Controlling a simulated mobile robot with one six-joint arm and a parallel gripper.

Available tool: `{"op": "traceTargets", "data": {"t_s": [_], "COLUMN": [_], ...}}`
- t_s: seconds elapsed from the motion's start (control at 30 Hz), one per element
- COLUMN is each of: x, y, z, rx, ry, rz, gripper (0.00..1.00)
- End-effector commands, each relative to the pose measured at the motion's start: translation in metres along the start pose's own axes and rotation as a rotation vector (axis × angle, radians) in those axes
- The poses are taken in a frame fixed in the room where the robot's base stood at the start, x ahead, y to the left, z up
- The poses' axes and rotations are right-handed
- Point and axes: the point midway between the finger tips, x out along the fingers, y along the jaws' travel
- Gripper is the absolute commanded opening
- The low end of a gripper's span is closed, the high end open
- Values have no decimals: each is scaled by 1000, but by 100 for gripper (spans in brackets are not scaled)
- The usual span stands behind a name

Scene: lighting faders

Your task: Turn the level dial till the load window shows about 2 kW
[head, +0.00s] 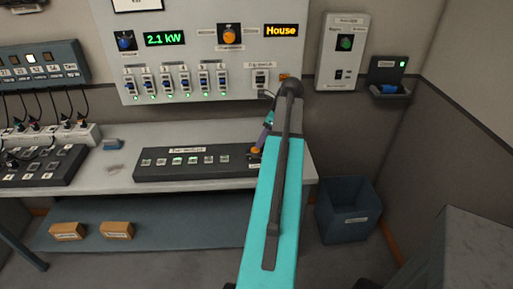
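The load window (165,39) on the white wall panel reads "2.1 kW" in green digits. My turquoise arm reaches forward over the right end of the bench. My gripper (258,148) is down at the right end of the black fader console (165,171). A small orange knob, seemingly the level dial (256,150), shows right at the fingertips. The label below it is partly covered by my arm. The fingers are too small and too hidden to tell whether they are open or closed on the knob.
The wall panel (207,62) also has a blue knob (125,41), an orange knob (229,34), a "House" display (281,30) and a row of breakers. A grey switch box (343,52) hangs to its right. A dark bin (347,208) stands right of the bench (105,130).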

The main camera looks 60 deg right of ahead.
Motion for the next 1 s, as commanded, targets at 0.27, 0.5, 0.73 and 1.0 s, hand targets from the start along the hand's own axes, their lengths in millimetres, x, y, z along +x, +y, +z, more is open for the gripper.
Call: {"op": "traceTargets", "data": {"t_s": [0.27,0.5,0.73,1.0], "x": [30,55,71,76], "y": [1,1,1,1], "z": [1,1,2,2], "rx": [-1,-1,-2,-2], "ry": [1,0,0,0], "rz": [2,2,1,0], "gripper": [51,51,51,51]}}
